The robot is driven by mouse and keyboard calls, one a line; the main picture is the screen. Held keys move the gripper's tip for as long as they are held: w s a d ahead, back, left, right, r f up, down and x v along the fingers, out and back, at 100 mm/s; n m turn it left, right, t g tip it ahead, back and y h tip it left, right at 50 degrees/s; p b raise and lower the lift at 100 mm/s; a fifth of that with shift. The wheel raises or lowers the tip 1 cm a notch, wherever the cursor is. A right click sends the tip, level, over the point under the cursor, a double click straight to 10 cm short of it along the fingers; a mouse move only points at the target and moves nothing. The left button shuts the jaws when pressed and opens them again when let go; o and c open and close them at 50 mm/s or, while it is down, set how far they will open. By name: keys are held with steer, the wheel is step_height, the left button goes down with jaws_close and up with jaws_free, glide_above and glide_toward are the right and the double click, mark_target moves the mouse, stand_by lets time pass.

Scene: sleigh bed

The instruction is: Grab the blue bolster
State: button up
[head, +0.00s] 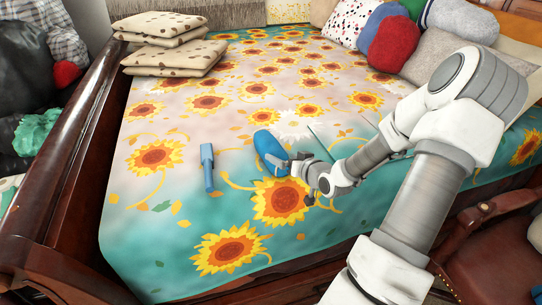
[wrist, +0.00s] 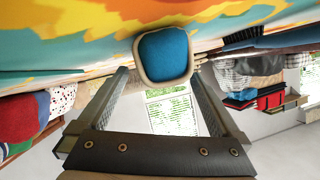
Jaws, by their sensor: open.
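A small blue rounded piece (head: 270,147) lies on the sunflower bedspread, right at my gripper (head: 302,163). In the wrist view the blue piece (wrist: 163,54) has a beige rim and shows just beyond and between the two fingertips of my open gripper (wrist: 160,78). I cannot tell whether the fingers touch it. A blue stick-like block (head: 207,167) lies apart, to its left. A grey-blue bolster-shaped cushion (head: 460,18) and a round blue cushion (head: 382,18) are in the pile at the far right. I cannot tell for sure which is the named bolster.
The bedspread (head: 170,225) is mostly clear around my gripper. Spotted beige cushions (head: 175,57) are stacked at the far left. A red cushion (head: 393,45) and a grey pillow (head: 435,58) lie at the right, behind my arm. A dark wooden bed end (head: 75,135) rises at the left.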

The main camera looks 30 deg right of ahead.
mark_target(274, 150)
steer(key=x, duration=0.2)
steer(key=b+x, duration=0.1)
steer(key=x, duration=0.3)
steer(key=shift+w+r+b, duration=0.2)
steer(key=shift+w+b, duration=0.15)
steer(key=shift+b, duration=0.05)
steer(key=c, duration=1.2)
steer(key=shift+c, duration=0.5)
steer(key=shift+r, duration=0.2)
